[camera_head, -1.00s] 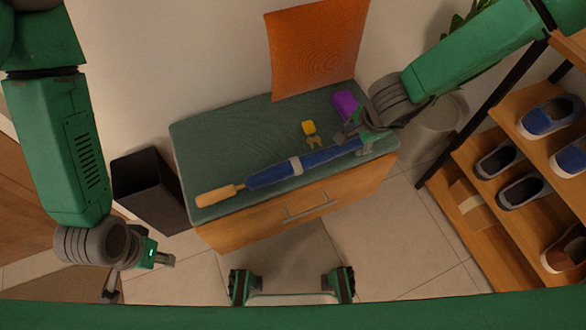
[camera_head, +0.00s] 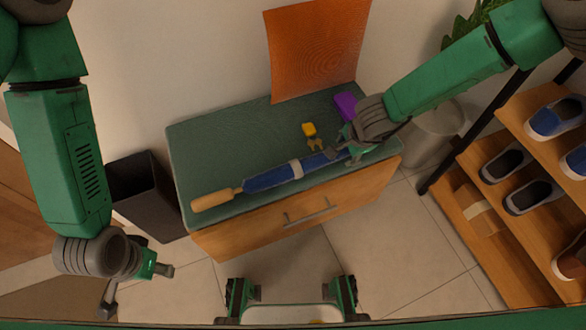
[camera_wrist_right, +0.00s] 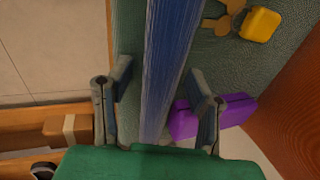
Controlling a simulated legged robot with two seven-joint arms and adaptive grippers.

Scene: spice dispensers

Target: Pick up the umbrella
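The umbrella (camera_head: 268,178) is blue with a pale strap and a wooden handle. It lies along the green top of a cabinet (camera_head: 215,150), handle toward the left. My right gripper (camera_head: 343,153) is over its right part. In the right wrist view, the umbrella (camera_wrist_right: 168,70) runs between the two spread fingers of my right gripper (camera_wrist_right: 160,100), with gaps on both sides. My left gripper (camera_head: 138,285) is low at the left, away from the umbrella, with its fingers apart and empty.
A purple item (camera_head: 345,104) and yellow keys (camera_head: 310,130) lie behind the umbrella, the purple item close to my right gripper. A dark bin (camera_head: 145,200) stands left of the cabinet. A shoe rack (camera_head: 470,205) stands at the right. An orange sheet (camera_head: 318,50) stands behind.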

